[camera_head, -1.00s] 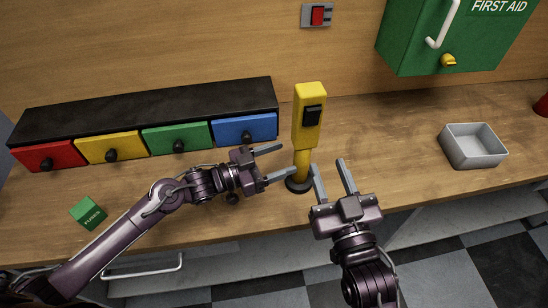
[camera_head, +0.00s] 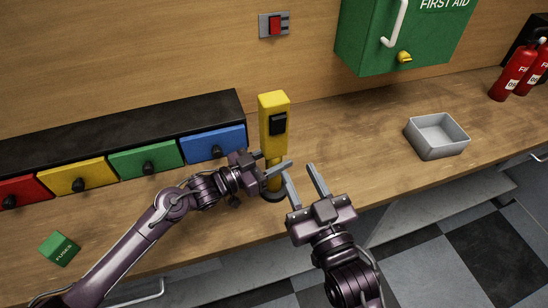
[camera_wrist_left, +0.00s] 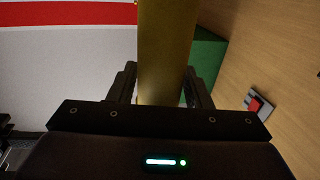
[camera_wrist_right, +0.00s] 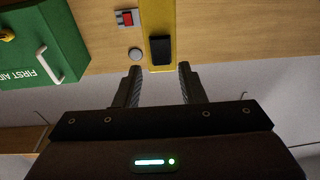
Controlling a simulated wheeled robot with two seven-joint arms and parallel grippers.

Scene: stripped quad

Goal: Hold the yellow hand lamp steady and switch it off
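The yellow hand lamp (camera_head: 273,108) stands upright on a dark round base (camera_head: 273,196) on the worktop. Its black switch (camera_head: 278,123) faces me; in the right wrist view the switch (camera_wrist_right: 160,50) lies beyond the fingertips. My left gripper (camera_head: 272,164) is at the lamp's handle, below the switch, with one finger crossing in front. In the left wrist view the handle (camera_wrist_left: 165,50) fills most of the space between the open fingers; firm contact is not clear. My right gripper (camera_head: 300,180) is open and empty, to the right of the lamp and lower in the picture.
A grey tray (camera_head: 437,137) and red extinguishers (camera_head: 516,72) are to the right. A red wall switch (camera_head: 274,25) and green first aid cabinet (camera_head: 405,35) are behind.

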